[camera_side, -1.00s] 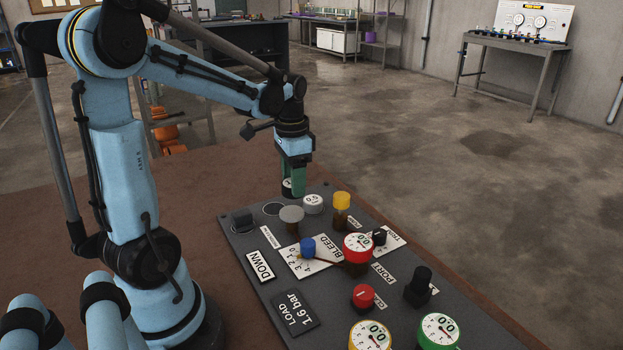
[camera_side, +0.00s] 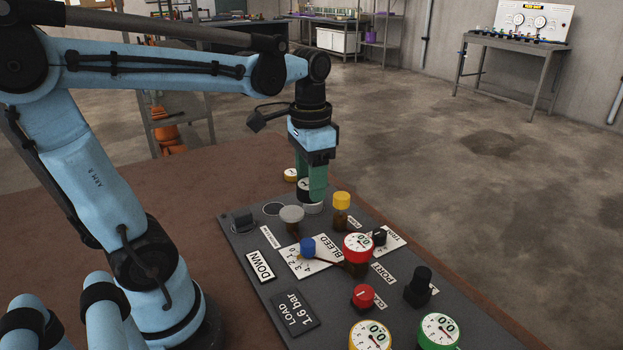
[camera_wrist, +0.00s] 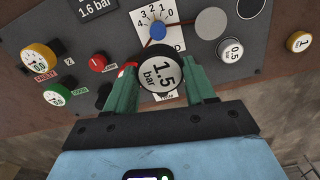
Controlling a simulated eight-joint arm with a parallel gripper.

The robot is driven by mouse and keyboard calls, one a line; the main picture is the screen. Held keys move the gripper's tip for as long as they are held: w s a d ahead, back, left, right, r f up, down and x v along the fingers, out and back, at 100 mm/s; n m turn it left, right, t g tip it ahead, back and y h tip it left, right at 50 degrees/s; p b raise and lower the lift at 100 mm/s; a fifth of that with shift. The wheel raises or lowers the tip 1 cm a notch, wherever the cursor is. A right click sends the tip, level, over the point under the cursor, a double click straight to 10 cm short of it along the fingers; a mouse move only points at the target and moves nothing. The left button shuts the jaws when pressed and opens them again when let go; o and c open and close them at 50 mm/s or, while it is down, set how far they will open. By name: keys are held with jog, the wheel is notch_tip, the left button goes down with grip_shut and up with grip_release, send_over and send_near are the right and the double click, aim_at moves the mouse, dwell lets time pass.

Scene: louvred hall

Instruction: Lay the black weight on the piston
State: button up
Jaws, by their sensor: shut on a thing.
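The black weight (camera_wrist: 161,75) has a white face reading 1.5 bar. In the wrist view it sits between the two green fingers of my gripper (camera_wrist: 159,68), which is shut on it. In the side view my gripper (camera_side: 311,190) holds the weight (camera_side: 303,187) above the panel's far part, with fingers hiding much of it. The piston (camera_side: 291,214) is a plain grey disc on a brown stem, nearer the camera and to the left of the weight. It carries nothing; its top also shows in the wrist view (camera_wrist: 212,23).
A white 0.5 bar weight (camera_wrist: 231,50) stands close to the piston. A yellow-rimmed weight (camera_wrist: 299,42) lies farther along. A blue knob (camera_side: 307,246), yellow-capped post (camera_side: 341,201) and red-rimmed gauge (camera_side: 358,246) rise from the grey panel (camera_side: 243,250) near the piston.

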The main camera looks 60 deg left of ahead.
jog(key=a+f, duration=0.2)
jog(key=a, duration=0.1)
jog(key=a+f, duration=0.1)
jog(key=a, duration=0.2)
jog(key=a+f, duration=0.2)
jog(key=a, duration=0.1)
jog(key=shift+w+a+f, duration=0.15)
jog(key=shift+w+f, duration=0.1)
jog(key=shift+f, duration=2.05)
jog(key=shift+f, duration=0.1)
jog(key=o, duration=1.4)
notch_tip(320, 180, up, 12)
jog(key=d+t, duration=0.1)
jog(key=d, duration=0.1)
jog(key=d+f+t, duration=0.1)
jog(key=d, duration=0.2)
jog(key=d+f+t, duration=0.1)
jog(key=d, duration=0.2)
jog(key=shift+w+f+n+y, duration=0.1)
jog(key=shift+w+n+y, duration=0.05)
jog(key=shift+n+y, duration=0.2)
jog(key=d+f+t, duration=0.1)
jog(key=d, duration=0.1)
jog(key=d+f+t, duration=0.1)
jog(key=d, duration=0.2)
jog(key=d+f+n+t, duration=0.1)
jog(key=d+t, duration=0.1)
jog(key=shift+s+d, duration=0.3)
jog(key=shift+s, duration=0.1)
